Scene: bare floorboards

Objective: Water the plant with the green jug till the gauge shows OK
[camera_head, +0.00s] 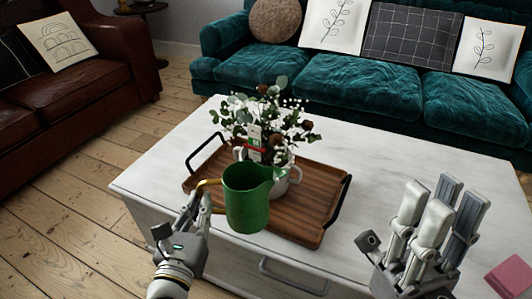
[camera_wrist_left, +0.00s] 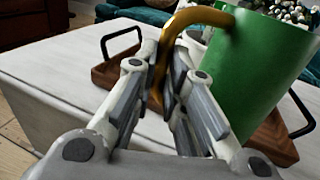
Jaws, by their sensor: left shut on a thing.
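The green jug (camera_head: 247,205) has a brass handle (camera_wrist_left: 187,22) and a spout on its right side. My left gripper (camera_head: 198,204) is shut on that handle, left of the jug. The jug looks about upright, in front of the plant, with its spout near the pot. The plant (camera_head: 270,122) has green leaves, white sprigs and dark red blooms. It stands in a pale pot (camera_head: 294,181), partly hidden by the jug. A white gauge (camera_head: 254,138) with a red mark and some green stands in the plant; its reading is too small to tell. My right gripper (camera_head: 430,205) is open and empty at the right.
The pot stands on a wooden tray (camera_head: 322,207) with black handles. The tray lies on a white table (camera_head: 400,150), with free room on its right. A pink block (camera_head: 511,278) is at the lower right. A teal sofa (camera_head: 390,85) and a brown leather sofa (camera_head: 75,90) stand beyond.

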